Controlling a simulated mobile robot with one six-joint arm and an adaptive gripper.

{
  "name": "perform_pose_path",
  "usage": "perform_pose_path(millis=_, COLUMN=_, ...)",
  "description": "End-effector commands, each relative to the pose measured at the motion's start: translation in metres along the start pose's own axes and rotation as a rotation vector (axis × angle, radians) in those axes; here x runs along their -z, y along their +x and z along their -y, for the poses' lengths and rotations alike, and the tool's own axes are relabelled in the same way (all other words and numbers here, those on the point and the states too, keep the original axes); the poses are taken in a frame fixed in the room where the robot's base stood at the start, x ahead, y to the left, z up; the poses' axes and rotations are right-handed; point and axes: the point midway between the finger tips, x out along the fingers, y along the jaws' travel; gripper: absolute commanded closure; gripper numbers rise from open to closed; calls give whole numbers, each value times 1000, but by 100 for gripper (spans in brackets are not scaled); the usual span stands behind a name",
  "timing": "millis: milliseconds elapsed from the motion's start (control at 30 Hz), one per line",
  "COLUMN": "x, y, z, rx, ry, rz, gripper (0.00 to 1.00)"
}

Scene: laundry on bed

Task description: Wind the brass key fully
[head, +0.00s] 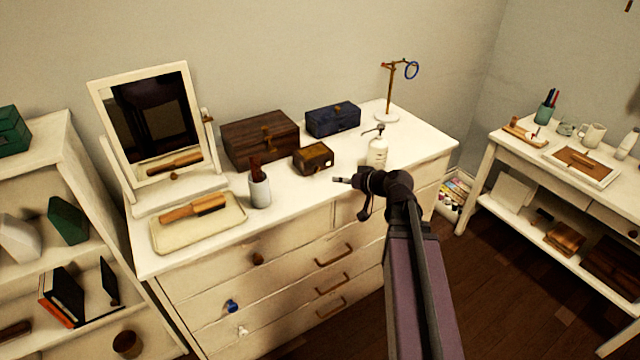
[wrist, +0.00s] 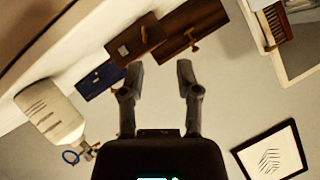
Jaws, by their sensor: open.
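A smaller brown box (head: 313,157) with a pale tag stands in front of the large box. A dark blue box (head: 333,119) stands to its right. My gripper (head: 342,180) is over the dresser's front part, apart from the boxes. In the wrist view my gripper (wrist: 159,72) has its fingers spread, with nothing between them.
A white pump bottle (head: 377,152) stands close behind my gripper. A brass stand with a blue ring (head: 411,70) is at the back right. A cup (head: 260,190), a tray with a brush (head: 196,208) and a mirror (head: 148,120) occupy the left. A side table (head: 497,140) stands right.

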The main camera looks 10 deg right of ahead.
Motion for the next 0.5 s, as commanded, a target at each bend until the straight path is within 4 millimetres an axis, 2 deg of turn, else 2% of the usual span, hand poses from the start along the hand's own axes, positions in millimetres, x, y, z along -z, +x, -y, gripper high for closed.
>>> perform_pose_path(millis=33, x=-3, y=3, z=-12, rx=1, ry=2, rz=-34, gripper=57)
perform_pose_path(millis=200, x=5, y=1, z=-28, rx=4, ry=6, rz=-114, gripper=57)
perform_pose_path(millis=500, x=9, y=-2, z=-31, rx=4, ry=6, rz=-140, gripper=57)
